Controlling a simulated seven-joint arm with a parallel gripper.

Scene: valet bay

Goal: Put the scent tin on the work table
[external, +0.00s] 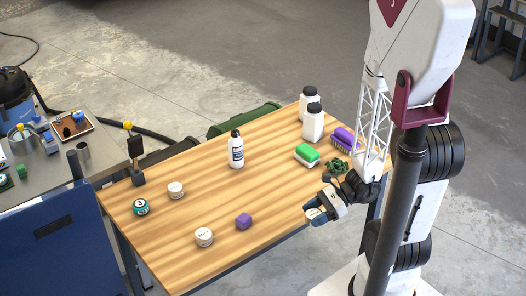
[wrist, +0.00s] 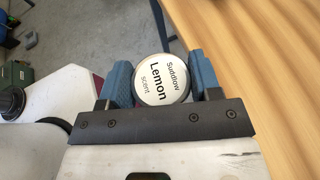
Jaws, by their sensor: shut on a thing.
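The scent tin (wrist: 162,82) is round with a white lid reading "Lemon scent". My gripper (wrist: 160,78) is shut on it, with a blue finger on each side. In the external view my gripper (external: 319,214) is at the front right edge of the work table (external: 200,160), and a small white part of the tin shows between the fingers. In the wrist view the tin lies beside the table's edge, with floor behind it. Its height against the tabletop is hard to tell.
The front middle right is clear.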

